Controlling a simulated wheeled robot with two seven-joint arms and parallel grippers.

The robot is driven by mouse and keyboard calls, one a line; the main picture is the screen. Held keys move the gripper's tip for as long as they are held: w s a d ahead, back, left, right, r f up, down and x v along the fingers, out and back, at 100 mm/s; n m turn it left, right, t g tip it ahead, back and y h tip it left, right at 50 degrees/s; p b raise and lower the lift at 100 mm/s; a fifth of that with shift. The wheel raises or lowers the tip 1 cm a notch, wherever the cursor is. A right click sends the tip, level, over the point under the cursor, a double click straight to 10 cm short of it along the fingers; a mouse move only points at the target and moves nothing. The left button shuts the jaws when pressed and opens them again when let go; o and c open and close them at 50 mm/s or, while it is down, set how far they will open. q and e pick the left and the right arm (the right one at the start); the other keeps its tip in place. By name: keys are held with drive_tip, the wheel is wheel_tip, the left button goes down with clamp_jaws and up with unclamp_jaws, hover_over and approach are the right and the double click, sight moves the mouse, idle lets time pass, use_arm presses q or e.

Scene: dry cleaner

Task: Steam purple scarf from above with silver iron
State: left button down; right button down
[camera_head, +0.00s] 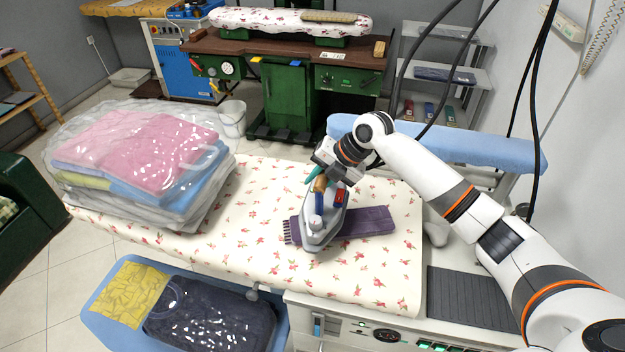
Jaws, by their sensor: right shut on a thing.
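The purple scarf (372,223) lies folded flat on the floral ironing table (262,225), with its fringed end to the left. The silver iron (314,238) is over the left part of the scarf, its tip pointing toward the front of the table. I cannot tell whether its sole touches the cloth or hovers just above it. My right gripper (324,178) is shut on the iron's handle, at the rear of the iron. The iron hides part of the scarf. My left gripper is not in view.
Bagged folded laundry (140,160) covers the table's left end. A blue padded board (460,147) stands behind on the right. Black hoses hang at the right. The table's middle is clear.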

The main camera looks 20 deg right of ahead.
drive_tip(key=shift+s+d+b, duration=1.3)
drive_tip(key=shift+s+d, duration=0.2)
drive_tip(key=shift+d, duration=6.35)
drive_tip(key=shift+r+p, duration=1.85)
drive_tip(key=shift+r, duration=1.1)
drive_tip(key=shift+a, duration=0.1)
